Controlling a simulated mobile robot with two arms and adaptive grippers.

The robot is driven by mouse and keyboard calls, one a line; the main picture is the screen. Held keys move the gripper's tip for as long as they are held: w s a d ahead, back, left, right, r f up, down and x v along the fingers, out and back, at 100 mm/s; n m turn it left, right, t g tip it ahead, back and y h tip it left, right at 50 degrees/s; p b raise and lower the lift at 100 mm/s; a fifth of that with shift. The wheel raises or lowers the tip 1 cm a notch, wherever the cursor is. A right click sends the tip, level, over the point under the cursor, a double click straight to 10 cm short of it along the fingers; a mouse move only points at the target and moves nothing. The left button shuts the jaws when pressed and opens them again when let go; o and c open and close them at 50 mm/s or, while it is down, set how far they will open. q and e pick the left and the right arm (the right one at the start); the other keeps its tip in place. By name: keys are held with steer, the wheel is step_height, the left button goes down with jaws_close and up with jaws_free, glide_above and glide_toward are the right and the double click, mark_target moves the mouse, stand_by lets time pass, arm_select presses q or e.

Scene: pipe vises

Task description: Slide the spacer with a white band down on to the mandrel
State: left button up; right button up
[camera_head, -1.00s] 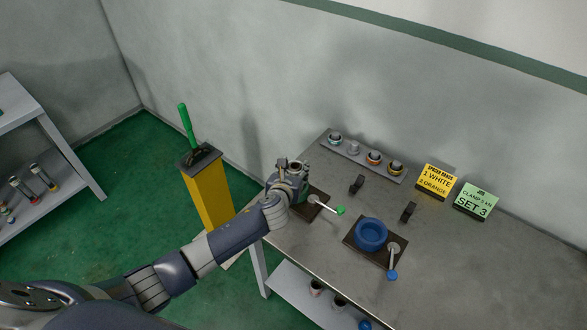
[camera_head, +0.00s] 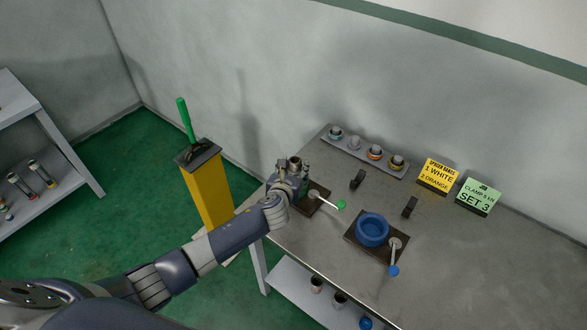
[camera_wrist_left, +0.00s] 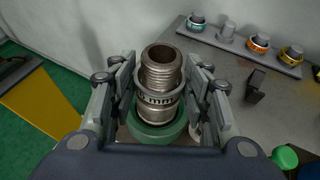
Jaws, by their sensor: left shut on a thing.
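The metal mandrel (camera_wrist_left: 161,72), with a threaded top, stands upright in the green vise (camera_wrist_left: 157,138) at the table's left corner. A metal ring with a pale, dark-ticked band (camera_wrist_left: 158,98), which looks like the white-banded spacer, is around the mandrel below its threaded top. My left gripper (camera_wrist_left: 160,105) is shut on this spacer, with a finger on each side. In the head view my left gripper (camera_head: 286,183) is at the vise, and the mandrel's top (camera_head: 294,162) sticks out above it. Whether the spacer touches a seat below is hidden. My right gripper is out of view.
A rack (camera_head: 380,162) at the table's back holds spacers with teal, orange and yellow bands, and one bare-looking peg. A blue vise (camera_head: 372,230) stands to the right. A green-knobbed lever (camera_head: 341,204) and small black blocks are nearby. A yellow pedestal (camera_head: 209,190) stands left.

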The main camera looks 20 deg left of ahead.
arm_select(q)
steer(key=shift+f, duration=0.25)
steer(key=o, duration=1.1)
steer(key=shift+c, duration=0.2)
steer(key=a+v, duration=0.1)
steer(key=v, duration=1)
steer(key=shift+s+d, duration=0.45)
steer(key=shift+d, duration=0.05)
